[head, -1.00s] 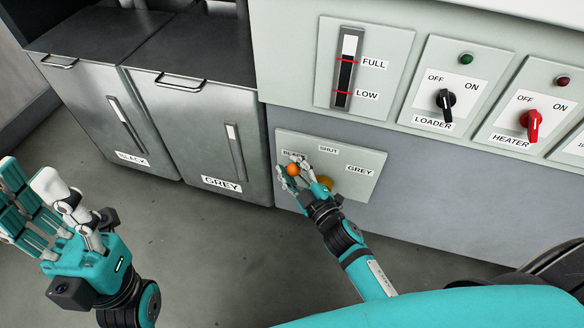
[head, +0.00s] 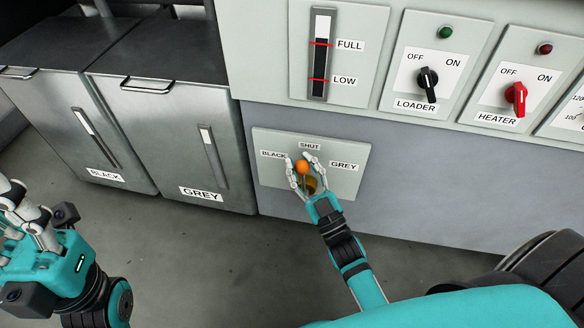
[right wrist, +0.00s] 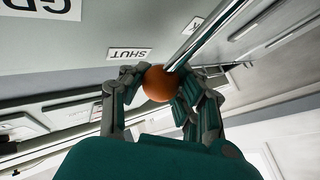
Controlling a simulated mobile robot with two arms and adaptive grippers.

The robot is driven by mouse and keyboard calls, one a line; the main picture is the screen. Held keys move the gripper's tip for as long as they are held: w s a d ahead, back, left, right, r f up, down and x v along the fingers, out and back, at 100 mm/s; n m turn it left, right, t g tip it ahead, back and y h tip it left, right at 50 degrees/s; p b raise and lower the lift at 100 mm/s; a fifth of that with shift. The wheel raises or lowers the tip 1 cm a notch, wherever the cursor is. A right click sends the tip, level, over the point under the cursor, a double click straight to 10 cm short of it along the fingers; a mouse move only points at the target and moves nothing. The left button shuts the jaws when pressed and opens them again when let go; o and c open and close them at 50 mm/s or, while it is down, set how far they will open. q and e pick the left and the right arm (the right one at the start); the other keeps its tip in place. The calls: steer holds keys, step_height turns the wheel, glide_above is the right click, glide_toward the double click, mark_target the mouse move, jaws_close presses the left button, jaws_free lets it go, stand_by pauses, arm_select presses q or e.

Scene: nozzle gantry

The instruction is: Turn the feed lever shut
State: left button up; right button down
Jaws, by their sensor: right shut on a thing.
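The feed lever's orange ball knob (head: 301,167) is in front of the lever panel (head: 350,182), just below and slightly left of the SHUT label (head: 309,145). My right gripper (head: 299,172) is shut on the knob, with fingers on both sides of it. The right wrist view shows the knob (right wrist: 158,84) between the fingers, close to the SHUT label (right wrist: 130,54). The fingers hide much of the lever's shaft and pivot in the head view. My left gripper (head: 22,222) is at the left edge, away from the panel, its fingers partly cut off.
The BLACK label (head: 273,154) and GREY label (head: 344,166) flank the lever. The grey bin (head: 180,140) and black bin (head: 75,130) stand to the left. Above are a level gauge (head: 319,55), the loader switch (head: 428,82) and the heater switch (head: 516,97). The floor in front is clear.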

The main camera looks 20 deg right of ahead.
steer(key=shift+s+d+f+m+h, duration=0.3)
steer(key=shift+s+m+h, duration=0.1)
steer(key=shift+m, duration=0.1)
steer(key=shift+t, duration=0.3)
steer(key=c, duration=1.2)
jaws_free()
steer(key=shift+o, duration=1.4)
steer(key=shift+r, duration=0.2)
steer(key=v, duration=1.2)
